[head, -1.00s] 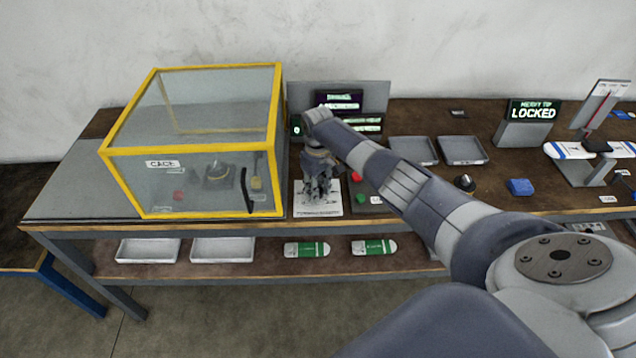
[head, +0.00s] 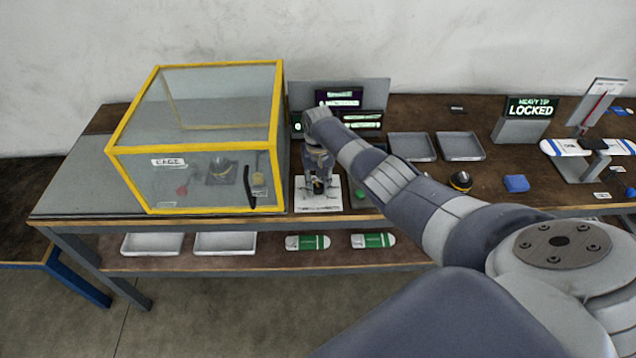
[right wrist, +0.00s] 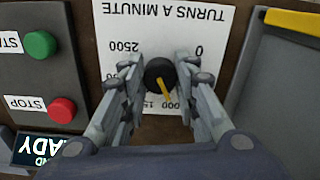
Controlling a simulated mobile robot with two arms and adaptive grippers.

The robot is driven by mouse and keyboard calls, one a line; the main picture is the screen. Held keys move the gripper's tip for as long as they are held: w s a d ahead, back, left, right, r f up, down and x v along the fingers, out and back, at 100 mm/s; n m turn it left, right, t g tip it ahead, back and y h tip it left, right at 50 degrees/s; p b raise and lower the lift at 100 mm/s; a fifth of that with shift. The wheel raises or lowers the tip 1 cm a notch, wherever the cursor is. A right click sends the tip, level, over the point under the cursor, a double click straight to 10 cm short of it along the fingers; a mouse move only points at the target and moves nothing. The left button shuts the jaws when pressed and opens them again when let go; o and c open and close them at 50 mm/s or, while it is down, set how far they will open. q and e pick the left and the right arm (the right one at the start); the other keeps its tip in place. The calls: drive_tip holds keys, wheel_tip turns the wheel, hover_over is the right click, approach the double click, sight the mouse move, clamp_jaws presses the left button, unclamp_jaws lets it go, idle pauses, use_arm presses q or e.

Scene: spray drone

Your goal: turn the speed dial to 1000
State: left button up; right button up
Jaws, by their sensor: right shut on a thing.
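The speed dial (right wrist: 160,75) is a round black knob with a yellow pointer on a white plate (right wrist: 225,20) marked "TURNS A MINUTE". The plate appears upside down in the right wrist view. The pointer aims down and slightly right, between the partly covered 1500 and 1000 labels. My right gripper (right wrist: 160,82) is shut on the dial, one finger on each side. In the head view, my right gripper (head: 319,186) stands over the white plate (head: 307,205), pointing down. The fingers hide some scale numbers. My left gripper is not in view.
A green start button (right wrist: 40,44) and red stop button (right wrist: 62,110) sit beside the plate. The yellow-framed clear cage (head: 195,140) stands close left of my right gripper in the head view. Grey trays (head: 461,147) and a blue block (head: 516,184) lie to the right.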

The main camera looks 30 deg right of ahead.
sight(318, 186)
drive_tip(key=shift+w+r, duration=0.1)
idle(0.3)
drive_tip(key=o, duration=1.1)
drive_tip(key=shift+c, duration=0.2)
wheel_tip(318, 186, up, 12)
